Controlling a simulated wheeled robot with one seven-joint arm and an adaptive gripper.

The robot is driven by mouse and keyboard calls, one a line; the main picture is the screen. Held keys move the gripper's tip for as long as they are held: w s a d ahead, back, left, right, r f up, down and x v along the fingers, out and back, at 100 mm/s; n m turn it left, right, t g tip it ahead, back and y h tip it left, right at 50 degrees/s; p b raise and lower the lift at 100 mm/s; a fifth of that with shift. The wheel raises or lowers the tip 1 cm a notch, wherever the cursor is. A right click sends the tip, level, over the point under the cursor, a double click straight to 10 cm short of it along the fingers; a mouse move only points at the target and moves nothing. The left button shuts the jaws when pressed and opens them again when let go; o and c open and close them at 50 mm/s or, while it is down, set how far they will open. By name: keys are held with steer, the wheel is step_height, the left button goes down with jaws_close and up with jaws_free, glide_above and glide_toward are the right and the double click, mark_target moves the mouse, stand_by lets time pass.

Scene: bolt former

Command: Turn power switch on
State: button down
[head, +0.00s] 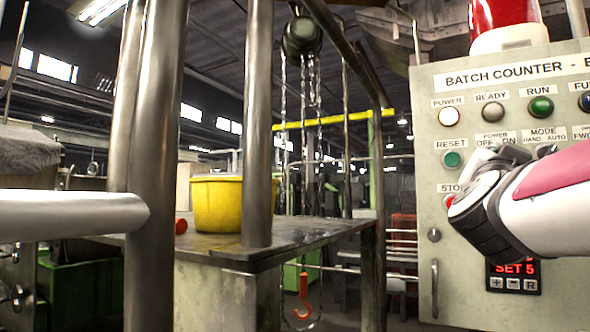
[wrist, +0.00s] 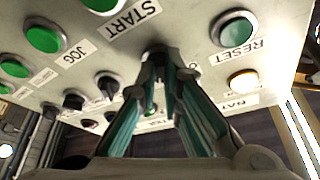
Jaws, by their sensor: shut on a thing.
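The power switch (wrist: 155,49) is a black knob on the batch counter panel (head: 412,250). In the wrist view my gripper (wrist: 162,75) has its teal-padded fingers closed on this knob, which hides most of it and its pointer direction. In the head view my gripper (head: 505,155) is at the panel, just below the POWER OFF ON label (head: 492,139), and covers the switch. The power lamp (head: 448,116) looks pale and bright; it also shows warm white in the wrist view (wrist: 243,80).
The green RESET button (head: 452,159) is left of my gripper, and the red STOP button (head: 450,201) is below it, partly behind my wrist. Other black knobs (wrist: 107,84) sit close beside the fingers. A yellow bucket (head: 217,204) stands on a table behind metal posts.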

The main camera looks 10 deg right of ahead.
steer(key=shift+r, duration=0.2)
steer(key=c, duration=1.8)
jaws_free()
steer(key=shift+o, duration=0.4)
steer(key=shift+d+f, duration=0.1)
steer(key=v, duration=1.2)
steer(key=shift+w+f, duration=0.1)
